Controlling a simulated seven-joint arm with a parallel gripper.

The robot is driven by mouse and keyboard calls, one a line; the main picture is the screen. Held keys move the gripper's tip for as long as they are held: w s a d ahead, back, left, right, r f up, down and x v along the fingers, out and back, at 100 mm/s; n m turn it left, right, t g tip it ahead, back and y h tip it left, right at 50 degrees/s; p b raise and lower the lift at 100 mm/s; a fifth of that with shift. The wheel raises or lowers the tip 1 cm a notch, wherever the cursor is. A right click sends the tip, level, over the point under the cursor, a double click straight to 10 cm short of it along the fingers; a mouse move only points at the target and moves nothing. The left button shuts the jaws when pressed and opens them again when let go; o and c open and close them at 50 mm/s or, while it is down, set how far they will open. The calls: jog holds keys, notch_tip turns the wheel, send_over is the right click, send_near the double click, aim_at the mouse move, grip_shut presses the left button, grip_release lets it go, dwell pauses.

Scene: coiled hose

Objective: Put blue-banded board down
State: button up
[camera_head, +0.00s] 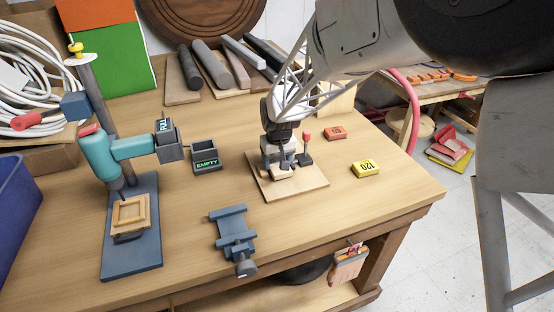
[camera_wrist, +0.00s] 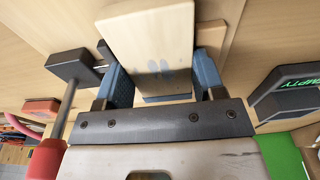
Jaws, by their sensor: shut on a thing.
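My gripper (camera_head: 283,167) is low over a pale wooden base plate (camera_head: 292,187) on the bench. In the wrist view its blue-grey fingers (camera_wrist: 165,80) are shut on a small pale wooden board (camera_wrist: 155,35). A narrow blue strip (camera_wrist: 167,98) shows at the board's near end. In the head view the gripper mostly hides the board. A dark clamp with a red knob (camera_head: 307,136) stands beside the gripper on the plate; its red handle (camera_wrist: 46,158) also shows in the wrist view. I cannot tell whether the board touches the plate.
A grey EMPTY bin (camera_head: 206,157) stands left of the plate, and a FULL box (camera_head: 167,140) is near the teal drill press (camera_head: 105,155). A blue vise (camera_head: 235,238) lies in front. Yellow (camera_head: 366,168) and orange (camera_head: 336,133) blocks are to the right. Bench space at front right is clear.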

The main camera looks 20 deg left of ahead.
jog(key=shift+f, duration=0.4)
jog(key=o, duration=0.9)
jog(key=shift+s+d+f, duration=0.1)
jog(key=shift+f, duration=0.1)
jog(key=shift+r, duration=0.1)
jog(key=shift+o, duration=0.4)
jog(key=shift+r, duration=0.55)
jog(key=r, duration=0.8)
jog(key=d+r, duration=0.1)
jog(key=r, duration=0.3)
jog(key=shift+s+r, duration=0.2)
jog(key=shift+s, duration=0.2)
jog(key=shift+a, duration=0.1)
